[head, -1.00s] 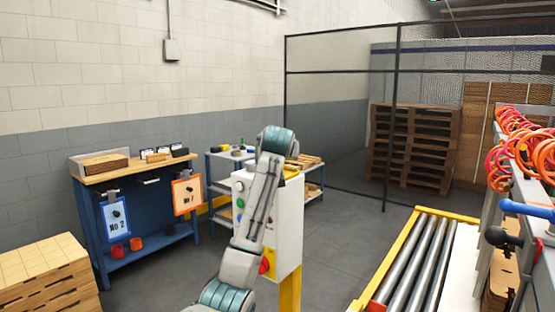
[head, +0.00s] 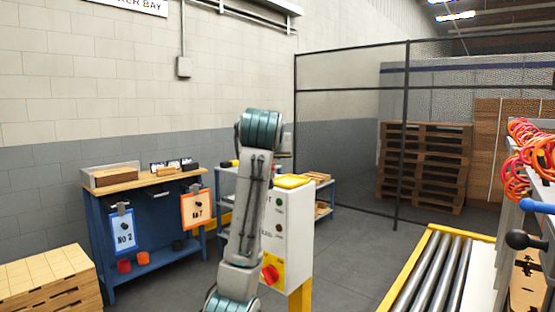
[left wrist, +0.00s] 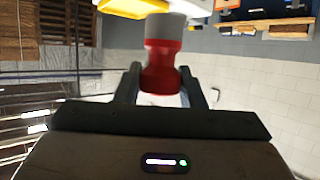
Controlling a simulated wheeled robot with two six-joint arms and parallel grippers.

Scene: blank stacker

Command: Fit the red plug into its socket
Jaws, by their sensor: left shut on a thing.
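The red plug (left wrist: 162,72) is in the left wrist view, a red body with a pale grey end pointing away from the camera. The two fingers of my left gripper (left wrist: 162,86) are shut on it, one on each side. In the head view my left arm rises in front of a white control box (head: 293,235), and its gripper and the plug cannot be made out there. I cannot identify the plug's socket in either view. My right gripper is not in view.
A blue workbench (head: 160,255) with hanging tags stands at the left, with a stack of wooden boards (head: 45,280) in front. A roller conveyor (head: 440,270) and orange coiled hoses (head: 525,160) are at the right. Open floor (head: 345,255) lies between.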

